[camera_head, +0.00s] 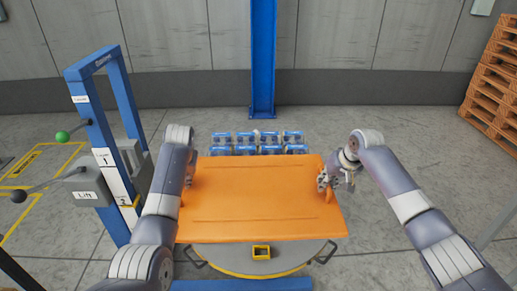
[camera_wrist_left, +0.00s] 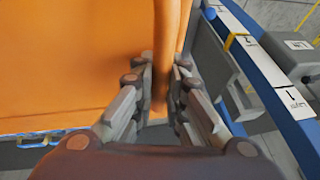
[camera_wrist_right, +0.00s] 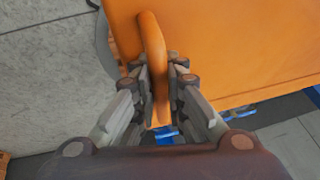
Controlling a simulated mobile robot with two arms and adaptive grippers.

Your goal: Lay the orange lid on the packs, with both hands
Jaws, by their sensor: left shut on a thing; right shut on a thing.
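The orange lid (camera_head: 262,205) is a large flat panel held roughly level between my two arms. Its far edge lies in front of the blue-topped packs (camera_head: 256,142), which show in rows beyond it; any packs under the lid are hidden. My left gripper (camera_head: 188,181) is at the lid's left side, shut on its edge handle; in the left wrist view the fingers (camera_wrist_left: 160,75) close around an orange bar. My right gripper (camera_head: 328,186) is at the right side, shut on the other handle (camera_wrist_right: 152,45), which shows between its fingers in the right wrist view.
A blue frame (camera_head: 92,130) with levers stands at the left. A blue post (camera_head: 263,60) stands behind, and wooden pallets (camera_head: 492,85) at far right.

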